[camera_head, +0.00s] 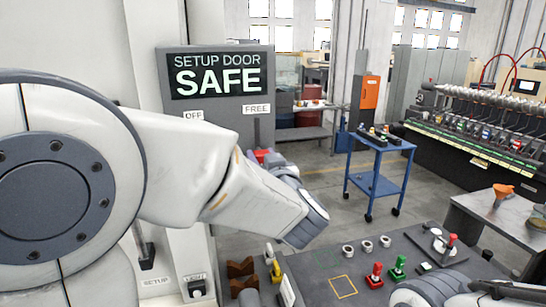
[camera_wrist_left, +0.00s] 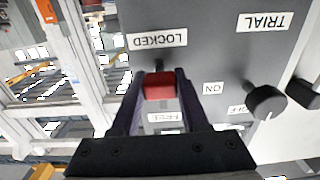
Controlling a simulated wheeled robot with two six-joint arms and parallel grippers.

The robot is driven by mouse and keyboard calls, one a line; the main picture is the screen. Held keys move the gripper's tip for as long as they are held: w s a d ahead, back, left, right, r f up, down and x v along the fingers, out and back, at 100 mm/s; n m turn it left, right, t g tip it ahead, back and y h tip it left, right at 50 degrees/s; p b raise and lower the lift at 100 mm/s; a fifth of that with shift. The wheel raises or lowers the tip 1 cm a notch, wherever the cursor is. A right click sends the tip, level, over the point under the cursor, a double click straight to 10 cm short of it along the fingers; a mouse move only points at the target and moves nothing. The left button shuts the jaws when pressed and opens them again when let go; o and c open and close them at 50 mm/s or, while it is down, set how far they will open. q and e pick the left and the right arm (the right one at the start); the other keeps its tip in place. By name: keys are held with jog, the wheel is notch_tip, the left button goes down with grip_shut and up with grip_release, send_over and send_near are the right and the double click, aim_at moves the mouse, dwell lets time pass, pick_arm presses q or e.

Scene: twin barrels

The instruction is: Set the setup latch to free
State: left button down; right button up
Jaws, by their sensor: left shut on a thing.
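The setup latch has a red handle (camera_wrist_left: 158,87) on a grey panel. In the left wrist view, which shows the labels upside down, it sits between the LOCKED label (camera_wrist_left: 157,39) and a partly covered FREE label (camera_wrist_left: 165,117). My left gripper (camera_wrist_left: 158,77) is shut on the red handle, one finger on each side. In the head view the red handle (camera_head: 262,155) shows below the FREE label (camera_head: 256,108), partly hidden by my left arm. The display (camera_head: 218,75) reads SETUP DOOR SAFE. Part of my right arm shows at the bottom right; its jaws are unclear.
A black knob (camera_wrist_left: 266,102) is beside the latch, near ON and OFF labels. A bench (camera_head: 320,275) with red and green pieces stands in front. A blue cart (camera_head: 376,185) and a row of machinery (camera_head: 480,125) stand farther back, with open floor between.

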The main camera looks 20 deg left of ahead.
aim_at(257, 122)
pick_arm(q)
jog(key=shift+r, duration=0.15)
notch_tip(257, 122, up, 6)
jog(key=p, duration=0.5)
jog(key=shift+r+p, duration=0.2)
jog(key=shift+p, duration=0.15)
jog(key=shift+c, duration=2)
grip_release()
jog(key=shift+f, duration=0.1)
